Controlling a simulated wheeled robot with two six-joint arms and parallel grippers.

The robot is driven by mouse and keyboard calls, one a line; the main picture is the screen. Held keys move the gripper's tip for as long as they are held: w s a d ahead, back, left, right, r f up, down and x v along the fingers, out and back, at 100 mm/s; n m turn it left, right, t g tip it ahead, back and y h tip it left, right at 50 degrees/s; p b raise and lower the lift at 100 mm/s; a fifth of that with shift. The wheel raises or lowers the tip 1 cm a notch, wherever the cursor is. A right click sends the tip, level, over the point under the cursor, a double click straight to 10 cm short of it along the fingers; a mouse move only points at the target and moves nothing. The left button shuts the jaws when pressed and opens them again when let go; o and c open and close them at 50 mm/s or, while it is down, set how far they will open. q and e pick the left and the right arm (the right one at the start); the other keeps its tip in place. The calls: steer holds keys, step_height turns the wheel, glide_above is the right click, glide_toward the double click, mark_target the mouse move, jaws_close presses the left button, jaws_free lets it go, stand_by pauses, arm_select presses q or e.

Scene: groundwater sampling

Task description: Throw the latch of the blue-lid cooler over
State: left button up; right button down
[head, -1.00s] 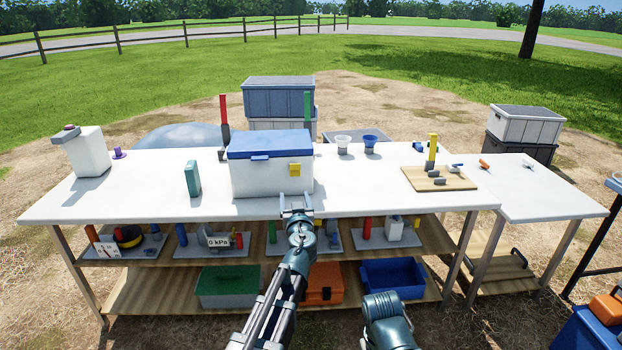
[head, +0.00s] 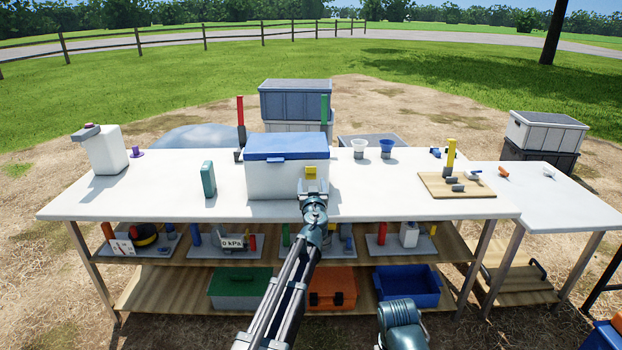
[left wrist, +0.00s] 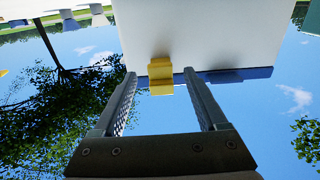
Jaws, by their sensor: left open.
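The cooler has a white body (head: 270,181) and a blue lid (head: 287,146), which is closed. It stands on the white table. Its yellow latch (head: 311,171) is on the front face near the right end, just below the lid. The latch also shows in the left wrist view (left wrist: 160,72), where the picture is upside down. My left gripper (head: 313,187) is open in front of the latch. In the left wrist view its fingertips (left wrist: 159,72) lie either side of the latch with gaps; I cannot tell the exact depth. My right gripper is not in view.
A teal block (head: 208,179) stands left of the cooler. A white funnel (head: 359,148) and a blue funnel (head: 386,148) stand to its right. A wooden board (head: 440,190) with a yellow-topped tool is farther right. The tabletop right of the cooler's front is clear.

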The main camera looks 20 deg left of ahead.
mark_target(311, 178)
arm_select(q)
steer(key=x, duration=0.4)
steer(key=shift+w+a, duration=0.15)
steer(key=shift+w, duration=0.2)
steer(key=shift+c, duration=0.2)
jaws_close()
